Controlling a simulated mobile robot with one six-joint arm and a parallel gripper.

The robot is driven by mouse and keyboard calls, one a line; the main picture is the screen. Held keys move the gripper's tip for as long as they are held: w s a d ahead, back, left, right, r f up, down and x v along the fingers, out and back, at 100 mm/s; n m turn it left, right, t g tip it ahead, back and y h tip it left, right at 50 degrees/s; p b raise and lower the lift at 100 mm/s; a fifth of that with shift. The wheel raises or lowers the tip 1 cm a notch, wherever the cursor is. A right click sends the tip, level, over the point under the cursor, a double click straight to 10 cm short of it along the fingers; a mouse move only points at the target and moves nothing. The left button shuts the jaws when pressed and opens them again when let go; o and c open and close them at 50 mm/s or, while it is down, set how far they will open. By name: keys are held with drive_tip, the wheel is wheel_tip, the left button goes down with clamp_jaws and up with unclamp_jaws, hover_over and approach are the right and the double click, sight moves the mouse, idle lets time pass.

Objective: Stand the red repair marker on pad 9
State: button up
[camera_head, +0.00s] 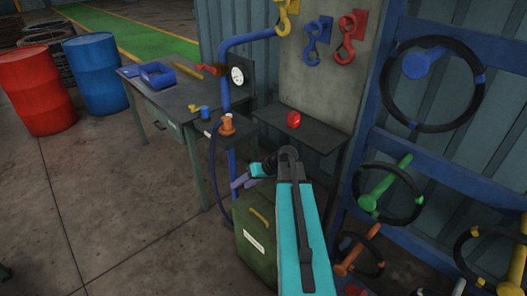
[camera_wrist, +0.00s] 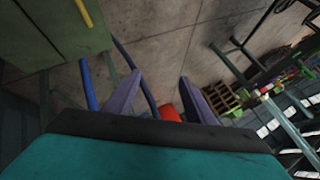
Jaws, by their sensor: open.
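A small red block-like thing (camera_head: 293,119) stands on the dark wall shelf (camera_head: 318,140); it may be the red repair marker, but I cannot tell for sure. I cannot make out a pad numbered 9 in either view. My gripper (camera_head: 242,182) has purple fingers and hangs in the air left of and below the shelf, near the blue post. In the wrist view its fingers (camera_wrist: 160,78) are apart with nothing held between them. A red shape (camera_wrist: 168,112) shows beyond them, partly hidden by the gripper body; I cannot tell what it is.
A workbench (camera_head: 170,98) with a blue tray (camera_head: 157,73) and small parts stands at left. A blue post (camera_head: 225,80) rises behind my gripper. A green case (camera_head: 252,235) stands beside my arm.

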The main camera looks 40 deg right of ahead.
drive_tip(key=s+a+f+g, duration=0.3)
drive_tip(key=s+a+f, duration=0.3)
drive_tip(key=a+f, duration=0.4)
drive_tip(key=s+a+f+g, duration=0.4)
drive_tip(key=s+a+f, duration=0.2)
drive_tip(key=a+f, duration=0.4)
drive_tip(key=s+a+f+n+g+h, duration=0.1)
drive_tip(key=s+a+f+g+h, duration=0.1)
drive_tip(key=s, duration=0.9)
drive_tip(key=s+a+f+n+g+h, duration=0.1)
drive_tip(key=s+a+f+g+h, duration=0.2)
drive_tip(key=s+a+f, duration=0.3)
drive_tip(key=s+f, duration=0.3)
drive_tip(key=s, duration=0.3)
drive_tip(key=shift+s+g+b, duration=0.15)
drive_tip(key=shift+g+b, duration=0.15)
drive_tip(key=shift+g, duration=0.1)
drive_tip(key=shift+f, duration=0.1)
